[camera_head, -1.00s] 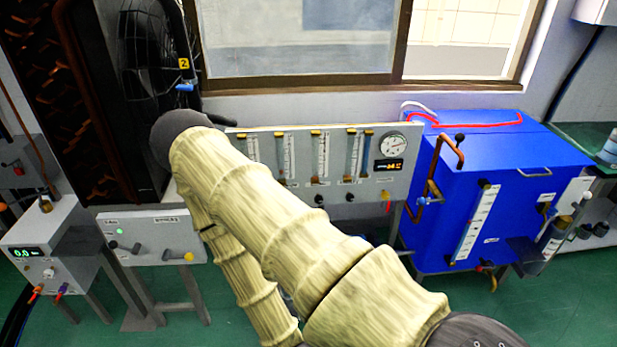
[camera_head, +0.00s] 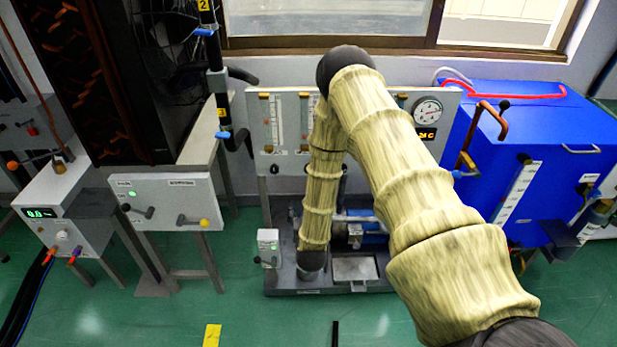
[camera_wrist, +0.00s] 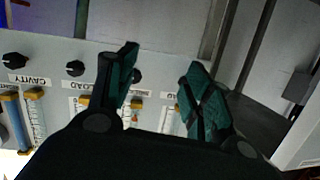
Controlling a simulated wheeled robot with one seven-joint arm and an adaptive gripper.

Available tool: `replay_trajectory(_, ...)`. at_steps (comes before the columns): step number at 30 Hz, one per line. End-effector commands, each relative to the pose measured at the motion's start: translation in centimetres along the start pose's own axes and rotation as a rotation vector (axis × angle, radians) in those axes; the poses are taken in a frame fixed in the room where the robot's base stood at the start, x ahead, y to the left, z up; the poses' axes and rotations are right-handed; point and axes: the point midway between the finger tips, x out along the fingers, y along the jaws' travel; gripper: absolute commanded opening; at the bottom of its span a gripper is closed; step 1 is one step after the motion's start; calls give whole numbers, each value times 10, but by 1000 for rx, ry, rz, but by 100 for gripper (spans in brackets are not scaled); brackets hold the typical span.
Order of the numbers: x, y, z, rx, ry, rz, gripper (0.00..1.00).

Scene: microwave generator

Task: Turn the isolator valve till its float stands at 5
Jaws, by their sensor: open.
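The grey flowmeter panel (camera_head: 255,130) stands under the window, its middle covered by my arm in the head view. A tube (camera_head: 277,120) and a black valve knob (camera_head: 273,169) show at its left. In the wrist view the panel is upside down, with several tubes (camera_wrist: 37,115) and black knobs, one (camera_wrist: 75,68) clear and another (camera_wrist: 137,75) partly behind my left finger. One label reads CAVITY and another LOAD; I cannot tell which valve is the isolator's. No float can be read. My gripper (camera_wrist: 160,62) is open and empty, in front of the panel.
A blue cabinet (camera_head: 500,130) with a copper pipe stands right of the panel. A grey box with levers (camera_head: 165,200) and a display unit (camera_head: 65,225) stand left. Pump equipment (camera_head: 355,270) sits low beneath the panel.

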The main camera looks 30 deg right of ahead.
Motion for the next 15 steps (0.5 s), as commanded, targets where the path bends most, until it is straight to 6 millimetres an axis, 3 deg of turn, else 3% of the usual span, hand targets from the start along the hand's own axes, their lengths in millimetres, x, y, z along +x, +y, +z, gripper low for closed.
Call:
replay_trajectory(3,27,17,-31,28,146,51,51)
replay_trajectory(6,36,24,-47,37,213,73,51)
replay_trajectory(15,63,28,-61,41,241,81,51)
